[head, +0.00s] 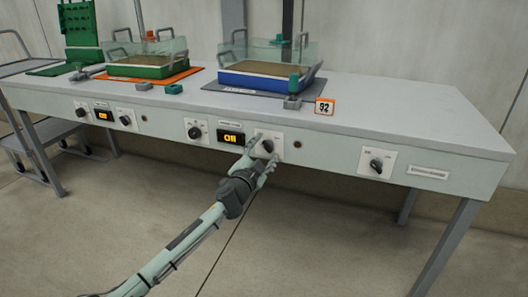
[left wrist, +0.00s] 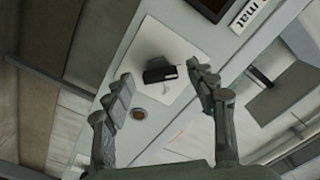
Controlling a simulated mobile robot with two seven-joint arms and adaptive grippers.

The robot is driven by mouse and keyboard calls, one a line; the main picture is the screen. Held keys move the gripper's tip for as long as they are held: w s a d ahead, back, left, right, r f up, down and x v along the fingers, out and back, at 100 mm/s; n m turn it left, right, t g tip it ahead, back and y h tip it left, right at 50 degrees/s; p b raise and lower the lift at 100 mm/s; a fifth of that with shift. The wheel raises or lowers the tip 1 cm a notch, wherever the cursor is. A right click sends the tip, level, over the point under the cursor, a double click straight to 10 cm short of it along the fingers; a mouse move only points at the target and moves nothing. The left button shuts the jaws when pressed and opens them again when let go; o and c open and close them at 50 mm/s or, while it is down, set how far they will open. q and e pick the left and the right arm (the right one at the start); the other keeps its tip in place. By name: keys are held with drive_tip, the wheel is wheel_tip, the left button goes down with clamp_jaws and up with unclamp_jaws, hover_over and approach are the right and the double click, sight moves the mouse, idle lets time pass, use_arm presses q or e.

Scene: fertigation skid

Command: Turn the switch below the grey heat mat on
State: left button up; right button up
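The grey heat mat (head: 315,87) lies on the bench top under a blue tray. Below it, on the bench's front panel, is a black rotary switch (head: 268,146) on a white plate. Beside it, an orange display (head: 232,138) reads "Off". My left gripper (head: 263,160) is at this switch, its fingers spread to either side of the plate. In the left wrist view the black knob (left wrist: 162,71) with a pale end sits between and beyond the open fingertips (left wrist: 163,92). I cannot tell that either finger touches it. My right gripper is not in view.
The panel has other black knobs (head: 195,132) to the left and one (head: 376,165) to the right. A second display (head: 103,115) is at far left. An orange mat (head: 190,73) with a green tray (head: 140,71) is on the bench. Floor before the bench is clear.

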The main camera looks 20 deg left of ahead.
use_arm(q)
drive_tip(key=c, duration=1.1)
drive_tip(key=shift+c, duration=0.2)
